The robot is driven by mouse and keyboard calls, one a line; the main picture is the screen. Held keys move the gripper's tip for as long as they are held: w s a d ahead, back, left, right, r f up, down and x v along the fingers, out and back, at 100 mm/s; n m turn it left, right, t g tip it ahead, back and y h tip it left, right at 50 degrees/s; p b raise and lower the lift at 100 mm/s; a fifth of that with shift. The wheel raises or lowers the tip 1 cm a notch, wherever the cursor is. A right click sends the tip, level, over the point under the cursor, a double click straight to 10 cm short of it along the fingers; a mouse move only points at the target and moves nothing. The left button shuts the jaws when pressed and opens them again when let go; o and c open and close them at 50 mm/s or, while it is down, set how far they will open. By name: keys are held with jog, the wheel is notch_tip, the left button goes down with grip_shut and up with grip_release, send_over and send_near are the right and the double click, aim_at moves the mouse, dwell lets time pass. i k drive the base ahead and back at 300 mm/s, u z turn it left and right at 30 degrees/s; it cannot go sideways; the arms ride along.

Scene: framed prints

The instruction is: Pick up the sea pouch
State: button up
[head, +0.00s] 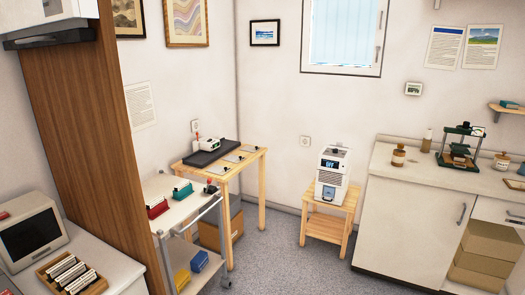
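I cannot pick out a sea pouch for certain in the head view. A small framed print with a blue sea-like band (264,32) hangs on the back wall, but it is a picture, not a pouch. My gripper is not in view.
A wooden table (255,156) with a dark mat stands behind the cart. A white machine (333,170) sits on a wooden stool (326,226). A white counter (405,190) runs along the right. A wooden panel (85,110) stands at left. Grey floor (285,265) is clear between.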

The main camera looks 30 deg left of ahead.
aim_at(236, 159)
jog(key=u, duration=0.1)
jog(key=i, duration=1.65)
jog(key=u, duration=0.95)
jog(key=i, duration=1.6)
jog(key=u, duration=0.65)
